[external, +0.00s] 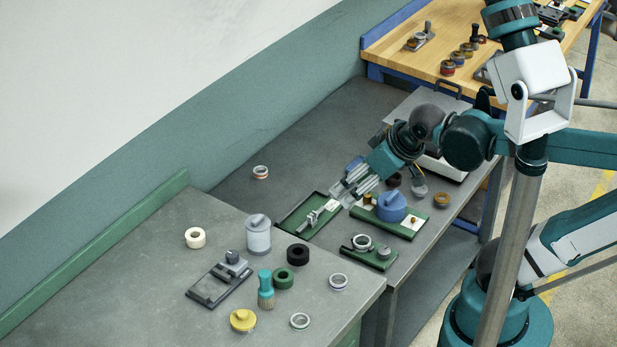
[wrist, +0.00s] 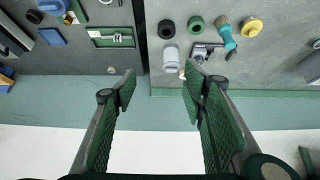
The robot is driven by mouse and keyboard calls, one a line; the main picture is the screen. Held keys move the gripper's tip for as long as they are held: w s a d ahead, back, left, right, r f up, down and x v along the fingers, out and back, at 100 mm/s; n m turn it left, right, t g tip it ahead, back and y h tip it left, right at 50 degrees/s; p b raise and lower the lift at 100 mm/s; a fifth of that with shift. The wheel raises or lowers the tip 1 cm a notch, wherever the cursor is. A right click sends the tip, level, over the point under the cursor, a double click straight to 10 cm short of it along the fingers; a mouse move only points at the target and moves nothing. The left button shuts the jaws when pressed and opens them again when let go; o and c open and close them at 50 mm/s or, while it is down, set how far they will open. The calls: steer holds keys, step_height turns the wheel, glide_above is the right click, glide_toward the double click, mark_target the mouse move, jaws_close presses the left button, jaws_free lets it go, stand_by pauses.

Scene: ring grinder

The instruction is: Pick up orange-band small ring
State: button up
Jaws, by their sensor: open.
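A small pale ring with an orange-red band (external: 261,172) lies alone on the dark grey table, near the wall side. In the wrist view a small ring (wrist: 111,70) near the table edge by the wall appears to be the same one. My gripper (external: 345,192) is above the green tray, to the right of that ring and apart from it. In the wrist view my gripper (wrist: 159,82) has its green-padded fingers spread with nothing between them.
A green tray with a caliper-like tool (external: 312,218) lies below my gripper. A blue-topped fixture (external: 391,206) stands to its right. The nearer grey table holds a grey canister (external: 258,236), a white ring (external: 195,238) and a brush (external: 265,290). Table around the banded ring is clear.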

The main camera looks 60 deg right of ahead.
steer(key=shift+o, duration=0.4)
steer(key=shift+w, duration=0.1)
